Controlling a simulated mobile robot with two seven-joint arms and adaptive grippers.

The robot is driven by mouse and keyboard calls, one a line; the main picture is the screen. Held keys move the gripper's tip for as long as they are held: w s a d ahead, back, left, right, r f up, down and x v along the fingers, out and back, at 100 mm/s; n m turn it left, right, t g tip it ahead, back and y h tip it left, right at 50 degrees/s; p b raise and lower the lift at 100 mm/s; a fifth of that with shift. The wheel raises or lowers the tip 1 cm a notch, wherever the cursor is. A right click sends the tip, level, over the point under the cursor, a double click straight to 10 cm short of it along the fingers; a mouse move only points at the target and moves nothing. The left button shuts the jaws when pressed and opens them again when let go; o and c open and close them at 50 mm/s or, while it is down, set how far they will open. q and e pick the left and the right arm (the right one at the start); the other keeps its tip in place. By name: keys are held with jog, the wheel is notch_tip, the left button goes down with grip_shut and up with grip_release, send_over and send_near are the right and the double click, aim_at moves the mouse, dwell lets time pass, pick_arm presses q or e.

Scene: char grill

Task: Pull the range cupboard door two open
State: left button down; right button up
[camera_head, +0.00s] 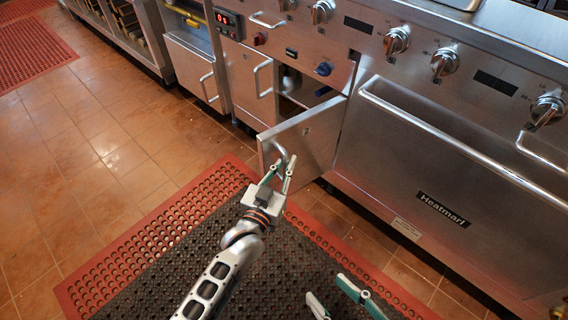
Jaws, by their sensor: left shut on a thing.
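The range cupboard door (315,134) is a steel panel swung partly open, standing out from the range front. A dark opening (296,86) shows behind it. My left gripper (282,170) is shut on the door's handle (278,150), at the free edge of the door. The fingers cover part of the handle. My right gripper (326,288) is at the bottom edge of the view, over the mat and apart from the door. Its two fingers stand apart with nothing seen between them.
A closed oven door (450,160) with a long bar handle is right of the open door. Another closed cupboard door (248,82) with a handle is on its left. Knobs line the panel above. A black mat (150,270) with a red border lies on the tiled floor.

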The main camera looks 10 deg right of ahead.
pick_arm(q)
jog(key=c, duration=2.1)
grip_release()
